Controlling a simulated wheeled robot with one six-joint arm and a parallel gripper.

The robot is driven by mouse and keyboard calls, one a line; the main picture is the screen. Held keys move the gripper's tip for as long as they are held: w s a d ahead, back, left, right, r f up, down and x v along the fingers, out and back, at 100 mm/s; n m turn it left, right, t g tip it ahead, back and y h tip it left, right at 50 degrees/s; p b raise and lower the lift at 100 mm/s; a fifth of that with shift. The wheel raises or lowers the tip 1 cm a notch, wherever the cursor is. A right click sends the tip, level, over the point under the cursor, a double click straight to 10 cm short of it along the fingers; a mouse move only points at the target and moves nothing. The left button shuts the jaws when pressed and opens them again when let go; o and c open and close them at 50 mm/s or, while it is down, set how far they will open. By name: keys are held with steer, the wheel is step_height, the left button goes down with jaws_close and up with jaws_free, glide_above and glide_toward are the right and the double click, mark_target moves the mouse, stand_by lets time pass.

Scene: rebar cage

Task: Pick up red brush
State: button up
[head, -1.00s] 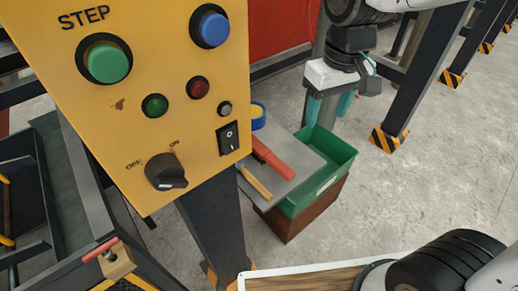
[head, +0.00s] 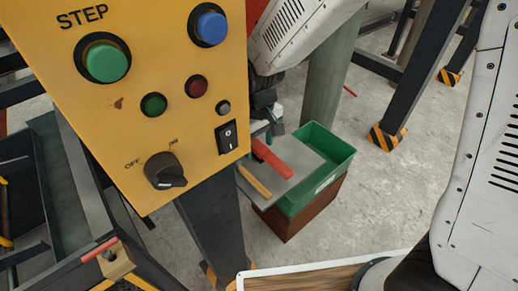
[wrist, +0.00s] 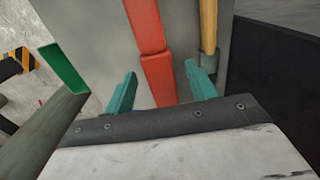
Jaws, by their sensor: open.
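The red brush (head: 272,158) lies on a grey tray top (head: 306,160) beside the yellow control panel in the head view. In the wrist view the red brush (wrist: 147,28) runs from the top edge down between my two teal fingers. My gripper (wrist: 160,62) is open, with one finger on each side of the brush and visible gaps to it. In the head view my gripper (head: 268,130) is at the brush's far end, partly hidden by the panel. Whether the fingers touch the tray top cannot be told.
A wooden-handled tool (head: 254,182) lies beside the brush; its handle (wrist: 208,25) is close to my right finger in the wrist view. A green bin (head: 335,165) adjoins the tray top. The yellow control panel (head: 150,90) stands at the left. A dark post (head: 410,90) stands at the right.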

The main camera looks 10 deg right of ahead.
mark_target(259, 146)
steer(key=shift+f, duration=0.8)
steer(key=c, duration=1.1)
step_height(259, 146, up, 10)
steer(key=shift+r, duration=0.1)
